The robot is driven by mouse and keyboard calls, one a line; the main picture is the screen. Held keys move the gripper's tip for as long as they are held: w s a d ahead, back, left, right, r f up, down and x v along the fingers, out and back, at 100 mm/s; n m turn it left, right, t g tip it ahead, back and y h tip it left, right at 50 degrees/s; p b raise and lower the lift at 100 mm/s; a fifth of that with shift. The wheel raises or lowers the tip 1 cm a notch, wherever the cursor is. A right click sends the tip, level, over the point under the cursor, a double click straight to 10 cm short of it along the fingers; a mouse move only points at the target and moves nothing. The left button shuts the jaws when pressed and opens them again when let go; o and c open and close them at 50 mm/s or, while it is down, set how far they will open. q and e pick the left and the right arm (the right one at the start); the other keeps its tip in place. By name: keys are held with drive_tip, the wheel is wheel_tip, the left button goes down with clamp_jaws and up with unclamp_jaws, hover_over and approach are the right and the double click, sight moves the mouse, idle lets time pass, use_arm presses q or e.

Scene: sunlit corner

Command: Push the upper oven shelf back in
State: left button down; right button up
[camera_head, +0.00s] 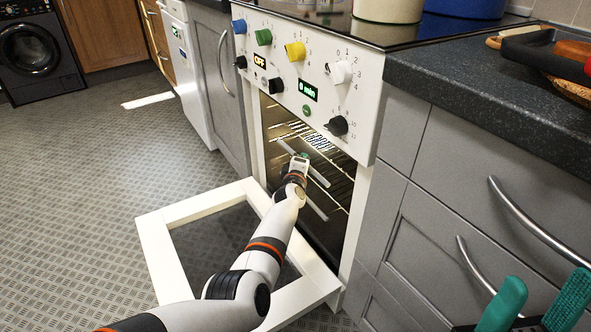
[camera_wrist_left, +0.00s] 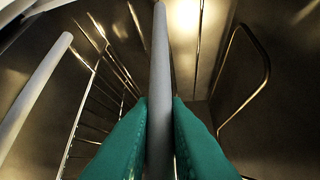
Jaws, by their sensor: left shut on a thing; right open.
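The oven (camera_head: 350,105) stands open, its white-framed door (camera_head: 160,260) folded down in front. Inside, the upper shelf shows a grey front bar (camera_head: 320,177) and thin wire rods. A lower shelf's grey bar (camera_head: 314,207) runs below it. My left arm reaches over the door, and my left gripper (camera_head: 303,157) is at the upper shelf's bar. In the left wrist view, the teal fingers of my left gripper (camera_wrist_left: 159,105) are shut on this grey bar (camera_wrist_left: 160,60). How far the shelf stands out is hard to tell. My right gripper (camera_head: 547,287) is open and empty at the lower right.
A second grey bar (camera_wrist_left: 33,95) runs left of the held one in the left wrist view. Grey drawers with curved handles (camera_head: 535,222) stand right of the oven, near my right gripper. The worktop (camera_head: 480,95) is above them. Open floor (camera_head: 80,180) lies left.

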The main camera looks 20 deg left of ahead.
use_arm(q)
drive_tip(key=shift+w+d, duration=0.1)
drive_tip(key=shift+w, duration=0.15)
drive_tip(key=shift+r, duration=0.2)
drive_tip(key=shift+d, duration=0.1)
drive_tip(key=c, duration=1.7)
unclamp_jaws()
drive_tip(key=shift+w, duration=0.1)
drive_tip(key=shift+o, duration=1.3)
drive_tip(key=shift+w+d+f, duration=0.1)
drive_tip(key=shift+d+f, duration=0.05)
